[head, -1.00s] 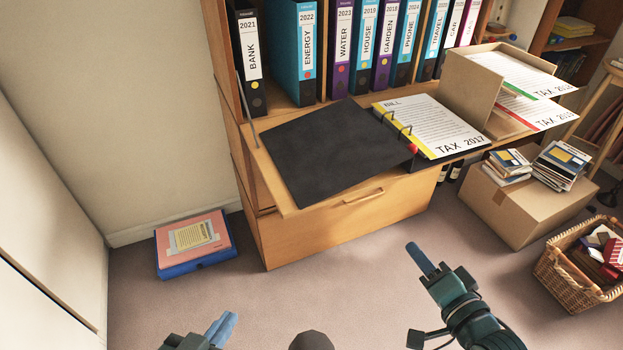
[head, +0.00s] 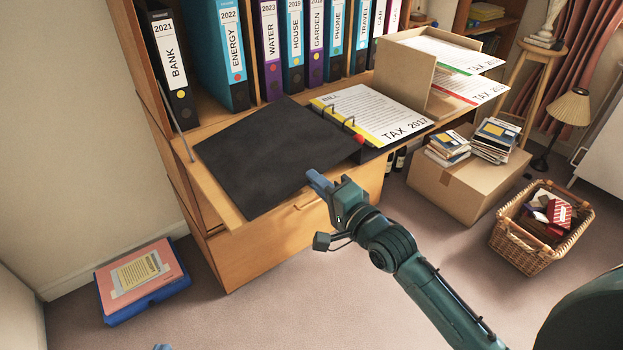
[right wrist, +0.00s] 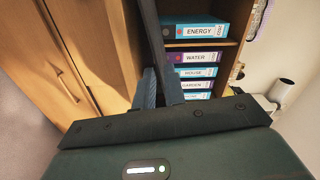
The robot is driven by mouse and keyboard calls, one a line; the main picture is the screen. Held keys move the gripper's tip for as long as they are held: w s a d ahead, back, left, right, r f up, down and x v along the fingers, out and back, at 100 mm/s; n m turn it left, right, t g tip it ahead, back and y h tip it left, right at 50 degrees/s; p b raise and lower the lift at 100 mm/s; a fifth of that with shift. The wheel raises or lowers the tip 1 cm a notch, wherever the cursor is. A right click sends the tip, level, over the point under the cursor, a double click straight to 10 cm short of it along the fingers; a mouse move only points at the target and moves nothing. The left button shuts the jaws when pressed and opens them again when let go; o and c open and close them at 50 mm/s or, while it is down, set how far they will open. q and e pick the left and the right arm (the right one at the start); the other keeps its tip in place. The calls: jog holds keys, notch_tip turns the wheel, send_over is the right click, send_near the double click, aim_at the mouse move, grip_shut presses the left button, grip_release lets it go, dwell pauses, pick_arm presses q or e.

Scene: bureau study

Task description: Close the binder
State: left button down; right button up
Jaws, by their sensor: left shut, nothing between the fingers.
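The open binder lies on the cabinet's pulled-out surface. Its black cover (head: 265,150) lies flat to the left, and its TAX 2017 page (head: 375,112) is on the right, with metal rings between. My right gripper (head: 314,181) is at the cover's near edge. In the right wrist view, the right gripper's fingers (right wrist: 160,90) are on either side of a dark strip, which looks like the cover seen edge-on; whether they clamp it is unclear. Only the tip of my left gripper (head: 162,347) shows at the bottom edge, shut and empty, away from the binder.
Upright binders (head: 275,55) fill the shelf behind. A cardboard file holder (head: 400,70) stands right of the page. A carton (head: 455,190) with books and a wicker basket (head: 520,250) are on the floor at right. A pink-and-blue box (head: 140,300) lies at left.

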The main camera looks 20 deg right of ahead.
jog(key=shift+x, duration=1.1)
jog(key=shift+c, duration=0.5)
grip_shut()
dwell(0.3)
